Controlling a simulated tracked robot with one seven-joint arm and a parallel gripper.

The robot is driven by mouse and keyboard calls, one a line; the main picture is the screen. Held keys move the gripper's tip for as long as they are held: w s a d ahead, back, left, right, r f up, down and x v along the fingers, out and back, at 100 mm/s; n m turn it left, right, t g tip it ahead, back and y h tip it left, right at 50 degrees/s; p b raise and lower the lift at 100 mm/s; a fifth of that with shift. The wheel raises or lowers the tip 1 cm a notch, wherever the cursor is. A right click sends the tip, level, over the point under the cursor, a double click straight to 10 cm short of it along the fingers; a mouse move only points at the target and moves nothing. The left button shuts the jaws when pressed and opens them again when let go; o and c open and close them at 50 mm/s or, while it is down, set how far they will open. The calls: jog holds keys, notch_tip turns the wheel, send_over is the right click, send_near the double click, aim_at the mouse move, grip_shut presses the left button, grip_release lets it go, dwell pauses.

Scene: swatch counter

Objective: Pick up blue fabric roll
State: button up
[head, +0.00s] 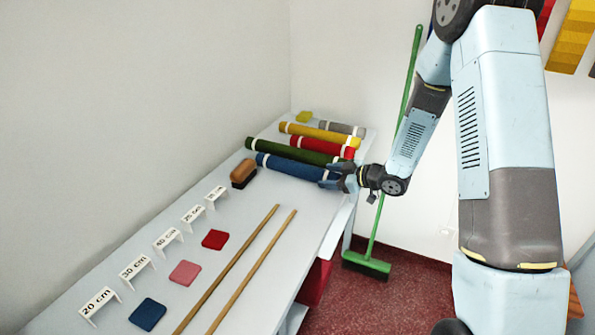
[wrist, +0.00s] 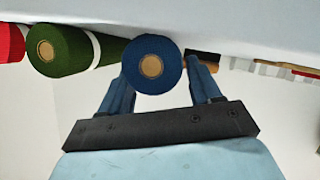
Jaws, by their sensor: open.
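The blue fabric roll (head: 287,166) lies on the counter, nearest of the rolls, with a pale band around it near its left end. Its round end with a tan core faces the camera in the wrist view (wrist: 152,64). My gripper (head: 332,179) is at the right end of this roll. In the wrist view my gripper (wrist: 160,80) is open, with one blue finger on each side of the roll's end. I cannot tell whether either finger touches the roll.
A green roll (head: 292,150), red roll (head: 322,146), yellow roll (head: 318,133) and grey roll (head: 342,129) lie behind it. A brush (head: 243,174) lies to the left. Two wooden sticks (head: 252,270), swatches and length signs occupy the front. A green broom (head: 367,262) stands beyond the counter.

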jog(key=shift+x, duration=1.1)
jog(key=shift+c, duration=0.2)
jog(key=c, duration=0.9)
